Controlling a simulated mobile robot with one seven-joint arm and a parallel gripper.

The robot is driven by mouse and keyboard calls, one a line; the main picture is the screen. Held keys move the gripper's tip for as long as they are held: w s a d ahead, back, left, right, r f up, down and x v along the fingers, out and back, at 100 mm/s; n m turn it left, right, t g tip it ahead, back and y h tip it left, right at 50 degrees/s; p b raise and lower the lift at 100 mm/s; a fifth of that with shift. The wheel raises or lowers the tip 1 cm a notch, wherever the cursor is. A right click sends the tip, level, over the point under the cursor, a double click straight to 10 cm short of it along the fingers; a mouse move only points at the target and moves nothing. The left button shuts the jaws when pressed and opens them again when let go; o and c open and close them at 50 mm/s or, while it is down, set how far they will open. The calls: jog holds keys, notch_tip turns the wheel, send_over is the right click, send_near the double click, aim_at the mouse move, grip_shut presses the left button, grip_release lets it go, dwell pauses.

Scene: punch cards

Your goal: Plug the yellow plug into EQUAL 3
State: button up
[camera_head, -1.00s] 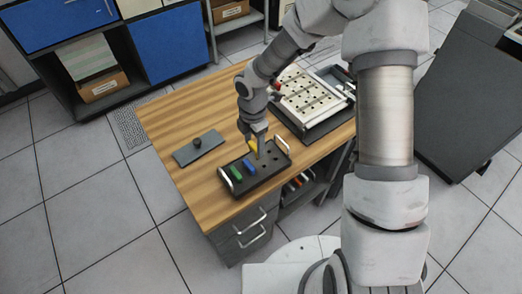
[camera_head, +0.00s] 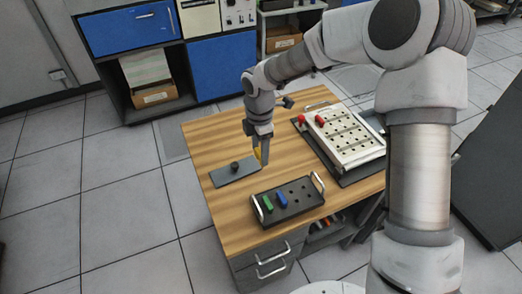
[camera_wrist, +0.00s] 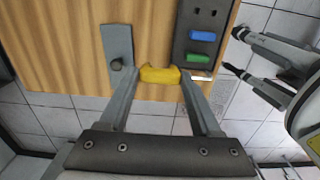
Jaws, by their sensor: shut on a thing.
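My gripper (camera_head: 262,152) is shut on the yellow plug (camera_wrist: 160,74) and holds it above the wooden table, apart from the rack and the board. The plug lies between both fingertips in the wrist view; in the head view only a sliver of it (camera_head: 257,153) shows beside the fingers. The white board (camera_head: 345,137) with rows of holes lies at the right of the table on a dark base. Two red plugs (camera_head: 320,121) stand at its far left end. Its row labels are too small to read.
A black rack (camera_head: 300,208) with metal handles holds a green plug (camera_head: 267,204) and a blue plug (camera_head: 281,200) at the table's front. A grey plate (camera_head: 229,175) with a dark knob lies left of my gripper. Bare wood lies between rack and board.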

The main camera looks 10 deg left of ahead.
jog(key=shift+r+p, duration=1.05)
jog(key=shift+r, duration=0.45)
jog(key=shift+f, duration=0.1)
